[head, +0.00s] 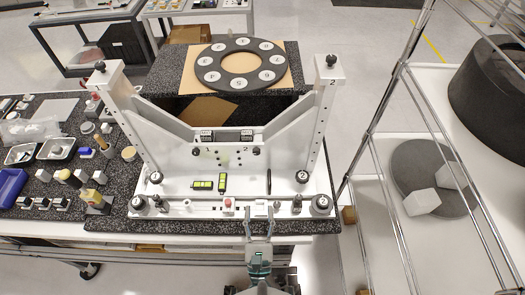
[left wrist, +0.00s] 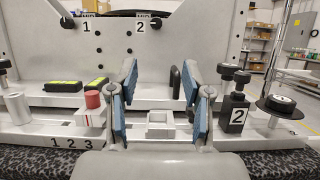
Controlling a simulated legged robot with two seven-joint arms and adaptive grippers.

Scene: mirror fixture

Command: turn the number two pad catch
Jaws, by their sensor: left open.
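The white mirror fixture (head: 240,180) stands on the speckled table. A small black knob marked 2 (head: 256,151) is on its upright plate; it also shows in the left wrist view (left wrist: 155,22). Which of these is the pad catch, I cannot tell. My left gripper (head: 261,217) is open at the front rail; in the left wrist view (left wrist: 162,90) its blue-padded fingers stand either side of a pale square socket (left wrist: 160,122), with nothing held. My right gripper is not in view.
Round black knobs (left wrist: 282,104) line the rail. Loose parts and trays (head: 57,149) crowd the left table; a wire rack (head: 430,180) stands at right.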

